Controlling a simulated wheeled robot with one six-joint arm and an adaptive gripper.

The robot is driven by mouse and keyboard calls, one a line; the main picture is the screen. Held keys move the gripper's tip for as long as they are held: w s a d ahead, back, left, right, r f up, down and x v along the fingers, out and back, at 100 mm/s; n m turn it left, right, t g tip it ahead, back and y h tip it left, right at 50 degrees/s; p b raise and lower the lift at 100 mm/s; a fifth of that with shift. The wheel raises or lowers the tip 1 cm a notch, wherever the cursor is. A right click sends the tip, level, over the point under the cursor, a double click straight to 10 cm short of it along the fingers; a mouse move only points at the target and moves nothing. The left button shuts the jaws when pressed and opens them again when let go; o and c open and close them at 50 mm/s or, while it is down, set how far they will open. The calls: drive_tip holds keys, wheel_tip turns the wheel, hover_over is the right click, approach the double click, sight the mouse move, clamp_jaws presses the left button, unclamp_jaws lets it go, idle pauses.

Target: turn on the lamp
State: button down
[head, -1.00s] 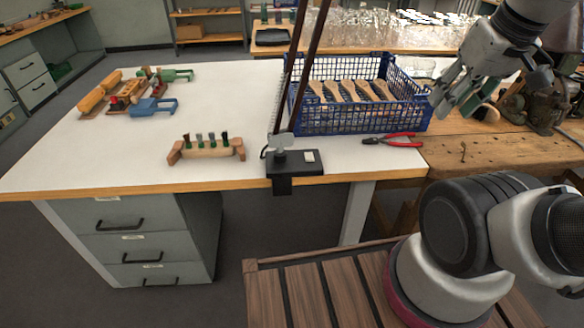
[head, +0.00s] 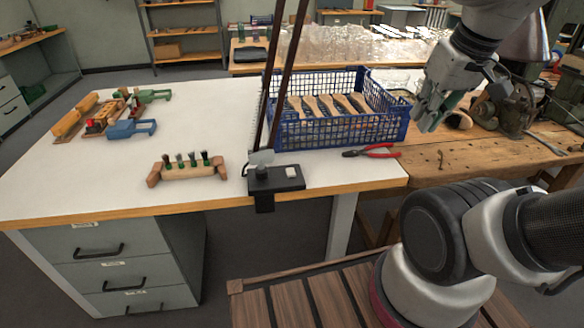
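The lamp's black base (head: 275,179) is clamped to the front edge of the white table. A small white switch (head: 292,172) sits on its top at the right. Two dark lamp poles (head: 284,75) rise from a grey joint on the base and leave the top of the head view. The lamp's head and light are not clearly seen. My gripper (head: 428,122) points down at the right, near the blue crate's right end, well to the right of the base and above it. Its grey fingers look apart, with nothing seen between them.
A blue crate (head: 345,133) with several wooden brush handles stands behind the base. A wooden holder with tufts (head: 188,171) is on the left. A wooden bench with machinery (head: 507,105) is at the right.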

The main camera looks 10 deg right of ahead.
drive_tip(key=w+a+f+n+g+y, duration=0.2)
drive_tip(key=w+a+f+g+y, duration=0.1)
drive_tip(key=w+f, duration=0.5)
drive_tip(key=w+a+f+n+g+y, duration=0.2)
drive_tip(key=w+f+g, duration=0.1)
drive_tip(key=w+f, duration=0.45)
drive_tip(key=w+a+n+t+y, duration=0.1)
drive_tip(key=w+a+n+y, duration=0.1)
drive_tip(key=w+n, duration=0.3)
drive_tip(key=w+a+n+y, duration=0.2)
drive_tip(key=w+a+n, duration=0.2)
drive_tip(key=n, duration=0.3)
drive_tip(key=shift+w+a+r+n+t, duration=0.25)
drive_tip(key=shift+w+r+n+t, duration=0.15)
drive_tip(key=shift+w, duration=0.2)
drive_tip(key=shift+f, duration=0.1)
hover_over(294, 173)
wheel_tip(294, 173, down, 7)
drive_tip(key=shift+w, duration=0.15)
wheel_tip(294, 173, down, 2)
drive_tip(key=shift+f, duration=0.2)
drive_tip(key=shift+s+f, duration=0.2)
drive_tip(key=shift+f, duration=0.6)
